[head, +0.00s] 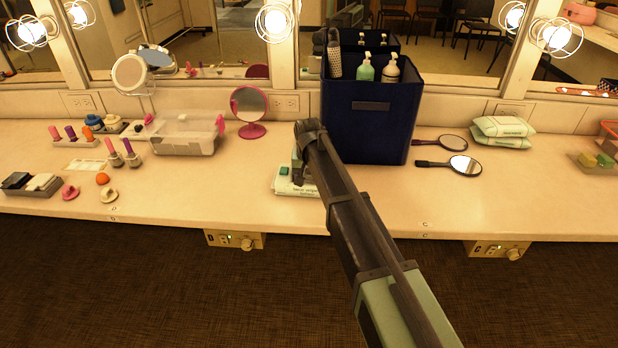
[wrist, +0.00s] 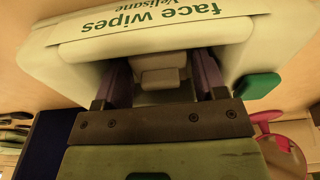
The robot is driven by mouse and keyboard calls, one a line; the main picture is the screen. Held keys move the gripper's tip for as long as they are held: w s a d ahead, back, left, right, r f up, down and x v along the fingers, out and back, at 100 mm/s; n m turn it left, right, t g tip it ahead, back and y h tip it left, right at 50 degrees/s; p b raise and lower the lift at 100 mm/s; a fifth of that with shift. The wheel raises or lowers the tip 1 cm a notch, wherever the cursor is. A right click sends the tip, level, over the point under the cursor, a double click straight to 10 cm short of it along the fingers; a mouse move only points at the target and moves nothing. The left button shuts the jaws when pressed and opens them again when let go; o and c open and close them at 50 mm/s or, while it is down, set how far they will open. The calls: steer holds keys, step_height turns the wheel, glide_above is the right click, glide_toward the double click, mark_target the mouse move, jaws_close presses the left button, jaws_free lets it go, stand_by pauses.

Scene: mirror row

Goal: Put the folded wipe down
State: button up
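My gripper (wrist: 160,78) points down over the face wipes pack on the counter. A pale, layered block, which looks like the folded wipe (wrist: 160,76), fills the space between its two fingers in the wrist view. The white pack (wrist: 215,30), with green "face wipes" lettering, lies just beyond the fingertips; I cannot tell whether the wipe touches it. In the head view the pack (head: 290,189) lies near the counter's front edge, partly hidden by my arm. A green lid-like piece (wrist: 257,87) is at the pack's side. My arm hides the wipe in the head view.
A navy bin (head: 365,135) with pump bottles stands right behind my arm. A pink round mirror (head: 250,108) and a clear box (head: 185,137) are to the left. Two hand mirrors (head: 464,166) lie to the right. The counter's front right (head: 480,205) is clear.

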steer(key=shift+r, duration=0.1)
step_height(320, 180, up, 12)
steer(key=s+p, duration=0.2)
steer(key=p, duration=1.1)
steer(key=s+d, duration=1.1)
steer(key=s, duration=0.3)
steer(key=s+d+g, duration=0.1)
steer(key=s+d, duration=0.9)
steer(key=s, duration=0.4)
steer(key=shift+d+b, duration=0.4)
steer(key=shift+w, duration=0.1)
steer(key=shift+c, duration=0.3)
